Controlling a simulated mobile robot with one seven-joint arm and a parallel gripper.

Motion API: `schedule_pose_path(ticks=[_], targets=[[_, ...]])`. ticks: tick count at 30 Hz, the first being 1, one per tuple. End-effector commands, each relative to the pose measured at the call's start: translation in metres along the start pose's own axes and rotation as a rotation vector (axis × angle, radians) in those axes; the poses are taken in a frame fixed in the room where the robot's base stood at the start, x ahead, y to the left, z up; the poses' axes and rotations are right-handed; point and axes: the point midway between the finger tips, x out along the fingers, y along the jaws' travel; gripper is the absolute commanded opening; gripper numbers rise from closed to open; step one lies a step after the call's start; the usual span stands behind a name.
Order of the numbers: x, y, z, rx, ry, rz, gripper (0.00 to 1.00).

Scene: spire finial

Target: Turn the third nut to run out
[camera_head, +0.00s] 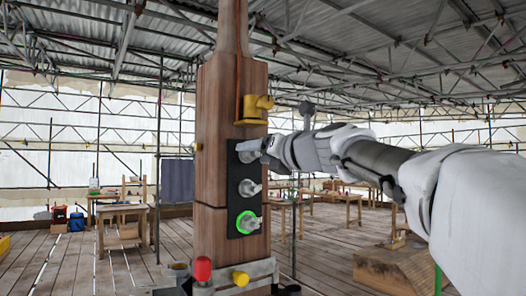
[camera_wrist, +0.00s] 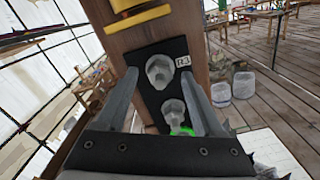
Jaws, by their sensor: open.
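A black plate (camera_head: 236,190) on a wooden post (camera_head: 218,150) carries a column of grey nuts. The top nut (camera_wrist: 160,72) shows in the wrist view, between my two fingers and beyond them. The middle nut (camera_head: 249,188) is below it. The lowest nut (camera_head: 247,222) has a glowing green ring around it. My gripper (camera_head: 266,146) is at the upper end of the plate, and its fingers are open in the wrist view. I cannot tell whether they touch the top nut. In the wrist view my gripper body hides the lower plate; part of the green ring (camera_wrist: 182,130) shows.
A yellow bracket (camera_head: 256,108) juts from the post just above the plate. A red knob (camera_head: 202,269) and a yellow knob (camera_head: 240,278) are at the post's foot. A wooden block (camera_head: 395,270) stands on the plank floor at right. Wooden tables stand farther back.

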Motion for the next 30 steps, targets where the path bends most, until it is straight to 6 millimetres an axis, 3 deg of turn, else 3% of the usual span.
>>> schedule_pose_path(ticks=[11, 23, 30], targets=[[0.0065, 0.0000, -0.0004, 0.000, 0.000, 0.000, 0.69], [0.0062, 0.0001, -0.0003, 0.000, 0.000, 0.000, 0.01], [0.0061, 0.0002, -0.0003, -0.005, 0.000, 0.000, 0.00]])
